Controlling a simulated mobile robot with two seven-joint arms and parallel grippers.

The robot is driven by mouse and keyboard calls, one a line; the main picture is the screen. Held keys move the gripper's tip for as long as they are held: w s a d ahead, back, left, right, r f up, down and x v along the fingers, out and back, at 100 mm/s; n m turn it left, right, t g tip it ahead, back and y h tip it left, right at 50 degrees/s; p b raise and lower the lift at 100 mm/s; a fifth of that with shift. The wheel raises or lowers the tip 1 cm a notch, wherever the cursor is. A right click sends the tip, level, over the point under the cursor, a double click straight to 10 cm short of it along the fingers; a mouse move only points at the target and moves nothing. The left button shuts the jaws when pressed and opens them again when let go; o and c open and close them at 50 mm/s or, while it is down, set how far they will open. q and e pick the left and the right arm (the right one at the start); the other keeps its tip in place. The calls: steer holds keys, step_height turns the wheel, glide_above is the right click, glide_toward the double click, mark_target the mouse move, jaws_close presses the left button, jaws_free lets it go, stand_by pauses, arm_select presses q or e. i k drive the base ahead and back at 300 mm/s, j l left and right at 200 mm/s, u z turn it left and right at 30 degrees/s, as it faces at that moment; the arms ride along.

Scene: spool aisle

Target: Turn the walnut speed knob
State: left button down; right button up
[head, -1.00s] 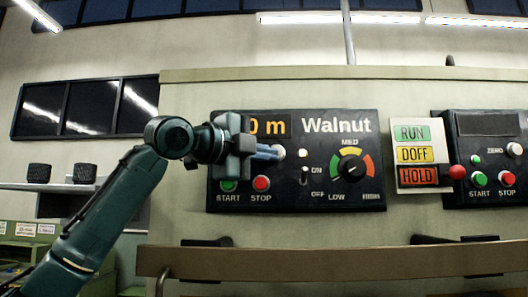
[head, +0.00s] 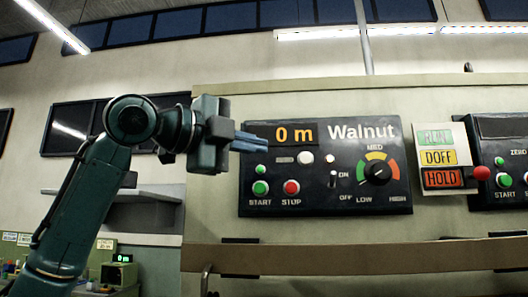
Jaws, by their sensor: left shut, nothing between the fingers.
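The Walnut panel (head: 325,205) is a dark board on the pale machine face. Its black speed knob (head: 377,172) sits at the right, inside a green, yellow and red arc marked LOW, MED and HIGH. Its exact pointer setting is too small to read surely. My left gripper (head: 258,143) is shut and empty, its blue fingers pointing right at the panel's upper left edge, well left of the knob. I cannot tell if the fingertips touch the panel. My right gripper is not in view.
The panel also has a 0 m display (head: 294,134), an ON/OFF switch (head: 332,178), a green START button (head: 260,188) and a red STOP button (head: 291,187). A RUN/DOFF/HOLD sign (head: 440,157) stands right of it. A brown rail (head: 350,256) runs below.

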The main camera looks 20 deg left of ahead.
mark_target(378, 173)
steer(key=k+j, duration=0.75)
steer(key=k, duration=0.1)
